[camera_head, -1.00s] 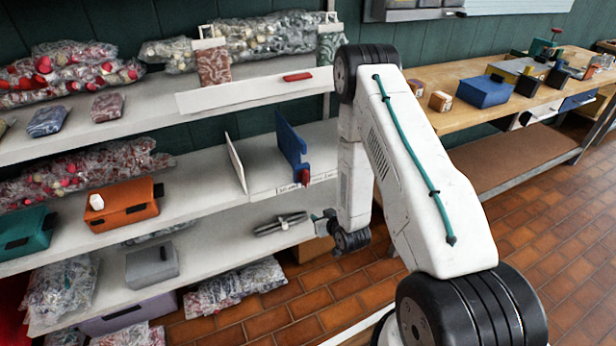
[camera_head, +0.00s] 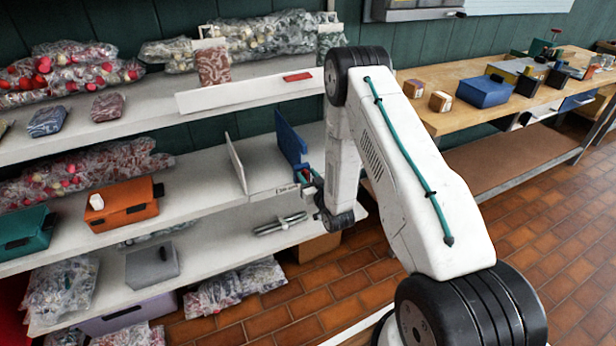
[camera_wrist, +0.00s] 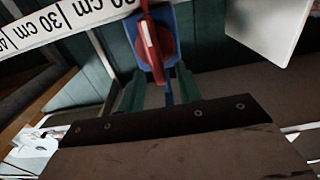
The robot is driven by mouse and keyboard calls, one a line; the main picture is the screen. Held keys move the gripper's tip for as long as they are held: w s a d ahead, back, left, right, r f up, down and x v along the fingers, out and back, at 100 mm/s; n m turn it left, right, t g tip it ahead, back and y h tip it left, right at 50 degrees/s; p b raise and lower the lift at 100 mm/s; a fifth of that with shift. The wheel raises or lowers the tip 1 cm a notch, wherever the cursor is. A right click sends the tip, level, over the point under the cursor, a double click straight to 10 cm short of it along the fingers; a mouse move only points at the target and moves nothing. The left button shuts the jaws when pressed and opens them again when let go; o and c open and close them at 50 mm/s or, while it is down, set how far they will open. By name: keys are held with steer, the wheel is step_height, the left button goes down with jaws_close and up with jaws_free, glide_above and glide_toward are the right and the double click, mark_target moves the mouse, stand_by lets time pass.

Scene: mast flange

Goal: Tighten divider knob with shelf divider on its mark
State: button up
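The blue shelf divider (camera_head: 290,137) stands upright on the middle shelf near its right end. Its red knob (camera_wrist: 152,42) is at the shelf's front edge; in the head view it is mostly hidden by my gripper (camera_head: 309,178). The scale strip (camera_wrist: 60,35) shows "30 cm" and a partly hidden label next to the divider. I cannot tell whether the divider is on its mark.
A white divider (camera_head: 236,163) stands left of the blue one, also seen in the wrist view (camera_wrist: 265,25). A silver bar-like item (camera_head: 280,224) lies on the shelf below. An orange box (camera_head: 125,205) is further left. A workbench (camera_head: 450,115) stands right.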

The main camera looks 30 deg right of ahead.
steer(key=shift+w, duration=0.1)
jaws_close()
